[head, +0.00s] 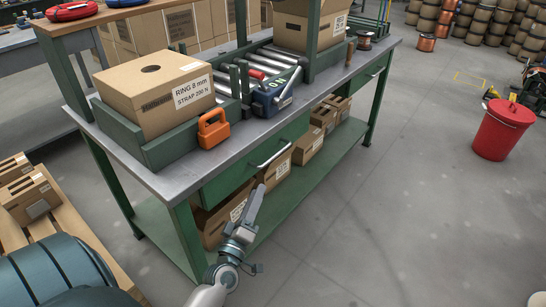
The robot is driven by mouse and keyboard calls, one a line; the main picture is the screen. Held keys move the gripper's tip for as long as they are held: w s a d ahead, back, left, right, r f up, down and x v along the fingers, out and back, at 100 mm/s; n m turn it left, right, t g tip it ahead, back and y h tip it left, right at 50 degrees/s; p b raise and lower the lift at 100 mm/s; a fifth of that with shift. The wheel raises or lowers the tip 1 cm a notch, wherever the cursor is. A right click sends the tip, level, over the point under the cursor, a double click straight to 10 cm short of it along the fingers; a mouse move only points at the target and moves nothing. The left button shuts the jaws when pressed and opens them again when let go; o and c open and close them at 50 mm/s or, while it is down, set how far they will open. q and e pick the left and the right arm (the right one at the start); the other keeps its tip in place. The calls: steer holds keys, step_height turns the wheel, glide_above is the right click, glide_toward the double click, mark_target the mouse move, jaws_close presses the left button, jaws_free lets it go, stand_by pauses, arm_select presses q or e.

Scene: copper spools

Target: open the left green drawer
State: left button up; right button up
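The left green drawer (232,178) sits under the near end of the grey workbench top and looks closed. Its pale bar handle (274,155) runs along the front. My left gripper (258,192) points up toward the drawer from the bottom of the head view. Its tip appears just below and in front of the handle, with no visible contact. The fingers show nearly edge-on, so I cannot tell whether they are apart. I see nothing held in them. My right gripper is not in view.
The workbench (185,186) holds a large carton (128,108), an orange padlock-shaped item (213,130) and a blue tool (274,96). A second green drawer (366,84) is farther right. Cartons (308,146) stand on the lower shelf. The floor right of the bench is clear up to a red bin (501,132).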

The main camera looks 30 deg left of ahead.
mark_target(273, 157)
arm_select(q)
steer(key=x, duration=1.5)
steer(key=shift+w+a, duration=0.1)
jaws_close()
